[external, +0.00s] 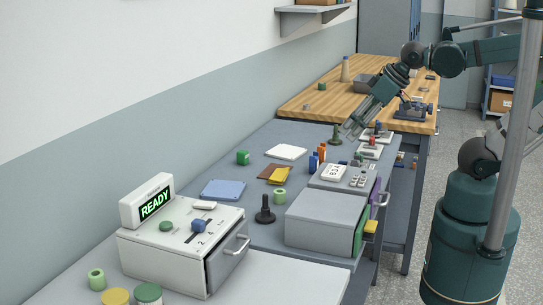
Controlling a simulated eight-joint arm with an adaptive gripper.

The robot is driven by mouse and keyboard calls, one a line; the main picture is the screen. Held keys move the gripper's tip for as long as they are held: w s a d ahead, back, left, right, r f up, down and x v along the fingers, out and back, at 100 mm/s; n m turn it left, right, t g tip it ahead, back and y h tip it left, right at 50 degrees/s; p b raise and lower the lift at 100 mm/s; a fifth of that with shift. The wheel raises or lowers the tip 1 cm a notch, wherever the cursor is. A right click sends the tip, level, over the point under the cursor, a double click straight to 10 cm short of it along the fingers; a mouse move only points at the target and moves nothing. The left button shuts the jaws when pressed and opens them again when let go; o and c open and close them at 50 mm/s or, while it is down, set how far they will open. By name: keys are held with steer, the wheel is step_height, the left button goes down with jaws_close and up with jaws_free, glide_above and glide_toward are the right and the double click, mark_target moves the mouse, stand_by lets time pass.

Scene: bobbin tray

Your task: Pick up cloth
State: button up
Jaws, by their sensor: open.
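A flat white piece (287,152) lies on the grey bench, left of my gripper. A flat light-blue piece (223,189) lies nearer the camera, behind the white box. Either could be the cloth; I cannot tell which at this size. My gripper (353,131) is open and points down over the far part of the grey bench. It is to the right of the white piece and apart from it. Nothing shows between its fingers.
A grey drawer box (325,220) and the READY display (148,202) are nearer.

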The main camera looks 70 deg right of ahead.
steer(key=shift+o, duration=0.8)
steer(key=shift+w, duration=0.1)
steer(key=m+g+p, duration=0.7)
steer(key=m+p, duration=0.2)
steer(key=m, duration=0.7)
glide_above(279, 173)
steer(key=f, duration=1.1)
steer(key=shift+s+f, duration=0.15)
steer(key=shift+s, duration=0.15)
steer(key=shift+w+f+m, duration=0.25)
steer(key=shift+f+m, duration=0.15)
steer(key=shift+f, duration=0.25)
steer(key=shift+f, duration=1.3)
